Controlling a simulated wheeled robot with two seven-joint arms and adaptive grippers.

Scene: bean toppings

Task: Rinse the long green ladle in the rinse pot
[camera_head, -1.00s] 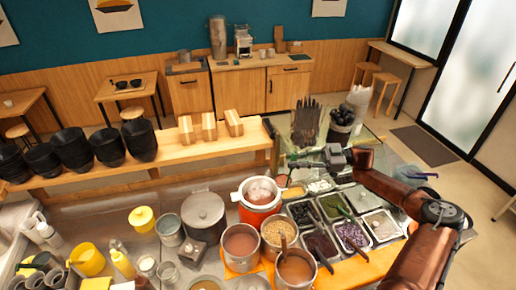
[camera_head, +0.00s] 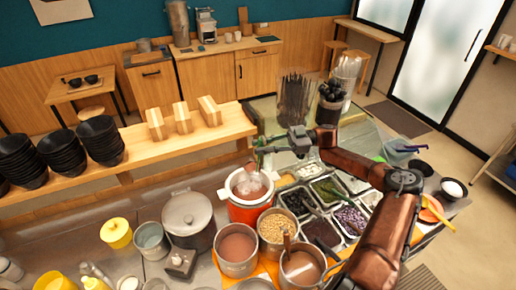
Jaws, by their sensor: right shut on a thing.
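My right gripper (camera_head: 264,146) is shut on the long green ladle (camera_head: 258,155), of which only a thin green part shows at the fingertips. It is above the back rim of a red-orange pot (camera_head: 250,212) with a white rim and a pale, watery filling. The ladle seems to hang upright over or into this pot; its bowl is too small and blurred to make out. No label shows whether this is the rinse pot. My left gripper is not in view.
Steel pots with pinkish liquid (camera_head: 237,262), beans (camera_head: 272,244) and brown liquid (camera_head: 302,277) stand in front. A lidded steel pot (camera_head: 188,220) is at left. Topping trays (camera_head: 322,232) lie at right, under my right arm. A wooden shelf with black bowls (camera_head: 98,140) runs behind.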

